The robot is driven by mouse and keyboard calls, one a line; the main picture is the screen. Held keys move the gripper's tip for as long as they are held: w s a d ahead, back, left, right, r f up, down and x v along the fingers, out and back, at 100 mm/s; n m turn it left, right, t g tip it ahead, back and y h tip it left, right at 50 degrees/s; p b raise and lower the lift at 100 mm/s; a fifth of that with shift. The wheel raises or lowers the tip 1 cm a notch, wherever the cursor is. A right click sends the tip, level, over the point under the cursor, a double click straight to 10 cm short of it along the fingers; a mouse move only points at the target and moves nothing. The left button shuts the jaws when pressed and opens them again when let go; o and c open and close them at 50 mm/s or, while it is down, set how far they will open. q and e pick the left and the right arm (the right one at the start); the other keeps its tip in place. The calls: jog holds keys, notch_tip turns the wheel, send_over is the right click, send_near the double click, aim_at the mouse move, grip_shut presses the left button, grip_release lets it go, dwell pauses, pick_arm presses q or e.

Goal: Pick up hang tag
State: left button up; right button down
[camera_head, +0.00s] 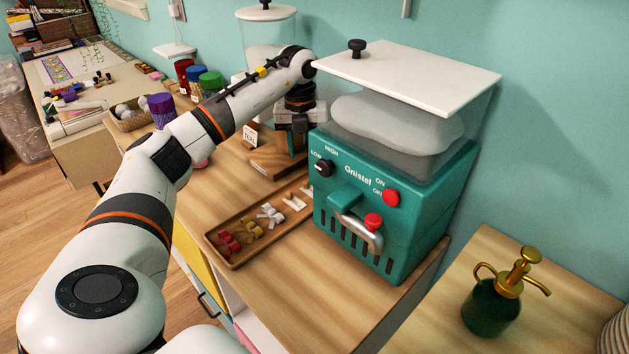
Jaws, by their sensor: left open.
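My left gripper (293,140) points down behind the left edge of the teal machine, above a wooden base (272,163). It is open; its fingertips are small and partly lost against the things behind. A small white card with dark print (250,134) stands just left of the gripper. Small white flat pieces (296,201) lie at the far right end of a wooden tray (236,264), below the gripper in the picture. I cannot tell which of these is the hang tag. My right gripper is not in view.
The teal machine (349,236) with a clear, white-lidded top stands close right of the gripper. The tray also holds red, yellow and white pieces. A green bottle (490,307) stands right. The front counter is clear.

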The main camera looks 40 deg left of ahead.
aim_at(305, 182)
pick_arm(q)
notch_tip(305, 182, down, 4)
jog(key=shift+s+r, duration=0.15)
jog(key=shift+d+f, duration=0.15)
jog(key=shift+f, duration=1.25)
jog(key=shift+d+f, duration=0.1)
jog(key=shift+f, duration=1.25)
jog(key=shift+c, duration=0.4)
jog(key=c, duration=0.7)
